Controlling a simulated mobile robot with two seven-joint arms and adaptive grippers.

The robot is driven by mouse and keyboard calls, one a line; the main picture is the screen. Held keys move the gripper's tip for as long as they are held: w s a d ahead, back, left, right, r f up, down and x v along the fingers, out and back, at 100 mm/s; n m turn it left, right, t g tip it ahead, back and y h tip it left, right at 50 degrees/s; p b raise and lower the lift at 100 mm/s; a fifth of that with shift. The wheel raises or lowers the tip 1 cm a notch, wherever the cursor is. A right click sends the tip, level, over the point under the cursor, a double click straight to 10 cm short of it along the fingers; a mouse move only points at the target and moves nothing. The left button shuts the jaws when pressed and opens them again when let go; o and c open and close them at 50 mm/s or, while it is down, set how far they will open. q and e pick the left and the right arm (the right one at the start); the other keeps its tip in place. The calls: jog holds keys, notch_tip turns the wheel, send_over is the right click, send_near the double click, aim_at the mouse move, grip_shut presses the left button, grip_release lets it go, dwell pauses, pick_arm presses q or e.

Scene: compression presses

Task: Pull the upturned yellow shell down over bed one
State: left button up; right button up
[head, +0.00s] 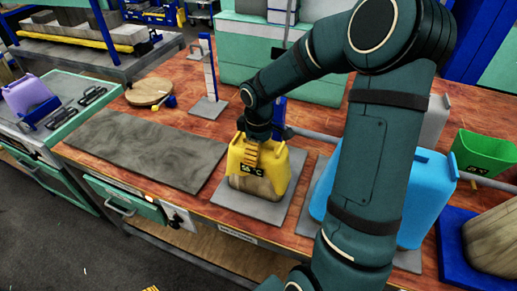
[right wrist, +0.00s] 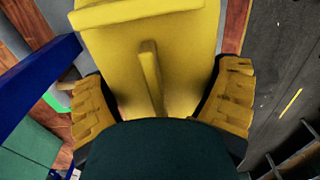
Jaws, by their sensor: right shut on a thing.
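The yellow shell (head: 283,163) is on the workbench, over a rounded brownish block (head: 252,188) that appears to be bed one and shows below the shell's front. The bed sits on a grey base plate (head: 230,197). In the right wrist view, the gripper's padded yellow fingers (right wrist: 160,105) lie on either side of the yellow shell (right wrist: 150,40). I cannot tell whether the shell touches the base plate. My left gripper is not in view.
A blue shell (head: 415,195) stands to the right, partly behind my right arm. Beyond it are a green bin (head: 482,155) and a wooden block (head: 492,240) on a blue plate (head: 452,255). A dark flat slab (head: 150,150) covers the bench at left. A post stand (head: 208,108) stands behind.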

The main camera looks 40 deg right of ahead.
jog(key=shift+f+b, duration=0.45)
jog(key=shift+f, duration=0.15)
dwell(0.3)
jog(key=o, duration=1)
jog(key=shift+c, duration=0.2)
jog(key=shift+r, duration=0.1)
notch_tip(320, 180, up, 12)
jog(key=shift+f, duration=0.1)
